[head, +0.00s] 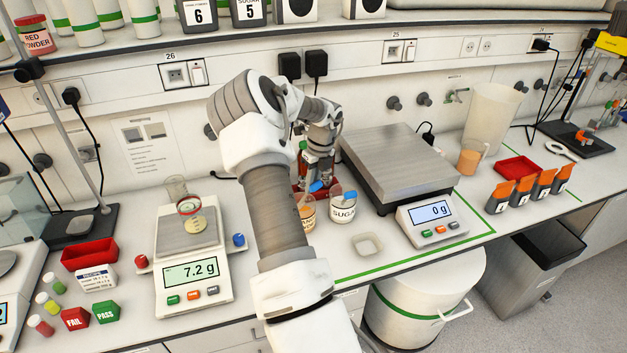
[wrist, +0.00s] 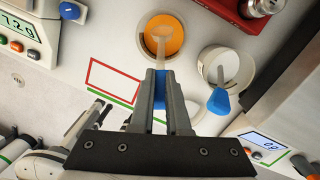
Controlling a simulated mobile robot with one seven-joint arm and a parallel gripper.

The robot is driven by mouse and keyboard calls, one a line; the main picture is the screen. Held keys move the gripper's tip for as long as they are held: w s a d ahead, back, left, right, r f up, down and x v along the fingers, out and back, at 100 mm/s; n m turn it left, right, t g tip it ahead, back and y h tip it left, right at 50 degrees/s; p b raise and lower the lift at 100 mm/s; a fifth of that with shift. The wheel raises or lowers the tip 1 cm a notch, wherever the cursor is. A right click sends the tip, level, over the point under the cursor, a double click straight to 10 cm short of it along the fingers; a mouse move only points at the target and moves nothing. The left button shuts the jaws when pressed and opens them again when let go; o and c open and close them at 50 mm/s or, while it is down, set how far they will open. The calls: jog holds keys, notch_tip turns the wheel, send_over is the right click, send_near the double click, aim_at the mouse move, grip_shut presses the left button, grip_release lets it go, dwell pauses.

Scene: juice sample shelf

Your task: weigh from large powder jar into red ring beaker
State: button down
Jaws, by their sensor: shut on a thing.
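My gripper (wrist: 160,76) is shut on the blue handle (wrist: 160,92) of a scoop. The scoop's pale bowl (wrist: 161,40) is over or in the mouth of the jar of orange powder (wrist: 178,40); its depth is unclear. That jar also shows in the head view (head: 308,219), partly hidden by my arm. My gripper shows above it in the head view (head: 318,180). The red ring beaker (head: 190,208) stands upright on the left balance (head: 197,271), which reads 7.2 g. It holds some yellowish contents. A second glass vessel shows behind its top.
A sugar jar (head: 343,208) with its own blue-handled scoop stands just right of the orange jar. A large steel-topped scale (head: 398,165) reads 0 g. A small empty dish (head: 367,244) lies in front. A red tray (head: 90,254) is left of the balance.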

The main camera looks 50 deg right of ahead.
jog(key=shift+w+f+b, duration=0.15)
jog(key=shift+f+b, duration=1.25)
jog(key=shift+f, duration=0.85)
jog(key=t+b, duration=0.1)
jog(key=b, duration=0.2)
jog(key=shift+s, duration=0.4)
jog(key=s+t+b, duration=0.1)
jog(key=b, duration=0.3)
jog(key=s+r+t+b, duration=0.4)
jog(key=t+b, duration=0.6)
jog(key=b, duration=0.9)
jog(key=shift+s+n, duration=0.3)
jog(key=shift+s, duration=0.85)
jog(key=shift+d+r, duration=0.1)
